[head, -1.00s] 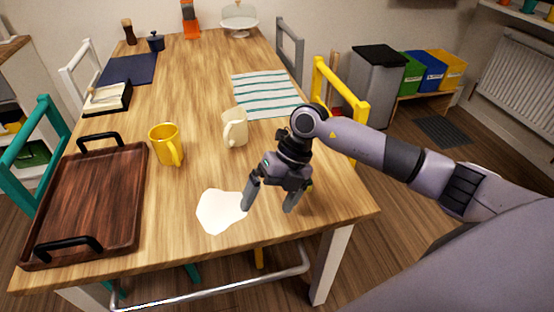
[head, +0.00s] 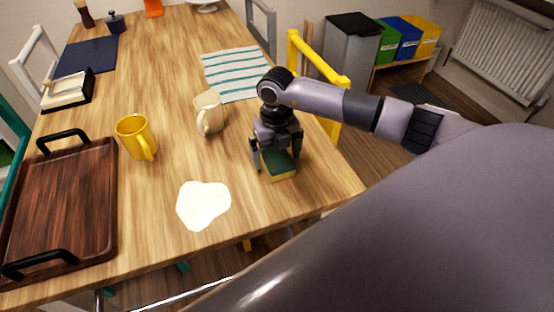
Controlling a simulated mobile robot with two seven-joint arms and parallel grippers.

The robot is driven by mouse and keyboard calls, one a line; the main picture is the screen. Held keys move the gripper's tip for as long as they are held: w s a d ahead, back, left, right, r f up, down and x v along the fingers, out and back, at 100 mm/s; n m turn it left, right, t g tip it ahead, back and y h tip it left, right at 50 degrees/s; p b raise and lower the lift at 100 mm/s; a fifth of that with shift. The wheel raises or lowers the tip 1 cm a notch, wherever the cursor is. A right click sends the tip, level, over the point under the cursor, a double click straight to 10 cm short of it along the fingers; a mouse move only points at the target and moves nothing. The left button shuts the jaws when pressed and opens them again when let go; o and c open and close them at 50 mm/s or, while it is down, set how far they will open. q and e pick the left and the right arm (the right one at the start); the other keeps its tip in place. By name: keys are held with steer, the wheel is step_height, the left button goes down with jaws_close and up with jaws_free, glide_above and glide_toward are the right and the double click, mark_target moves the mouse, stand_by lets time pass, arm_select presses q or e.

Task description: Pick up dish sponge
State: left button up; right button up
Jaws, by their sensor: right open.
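The dish sponge (head: 281,165), green on top with a yellow side, lies on the wooden table near its right edge. My right gripper (head: 277,167) is open and points down over the sponge, with its fingers at either side of it. The gripper's palm hides the far part of the sponge. I cannot tell whether the fingers touch it. My left gripper is not in view.
A white spill (head: 203,205) lies left of the sponge. A cream mug (head: 210,112), a yellow mug (head: 134,136), a wooden tray (head: 62,208) with black handles and a striped cloth (head: 236,74) are on the table. A yellow chair (head: 322,65) stands at the right edge.

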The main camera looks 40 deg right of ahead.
steer(key=c, duration=1.1)
steer(key=shift+r, duration=0.1)
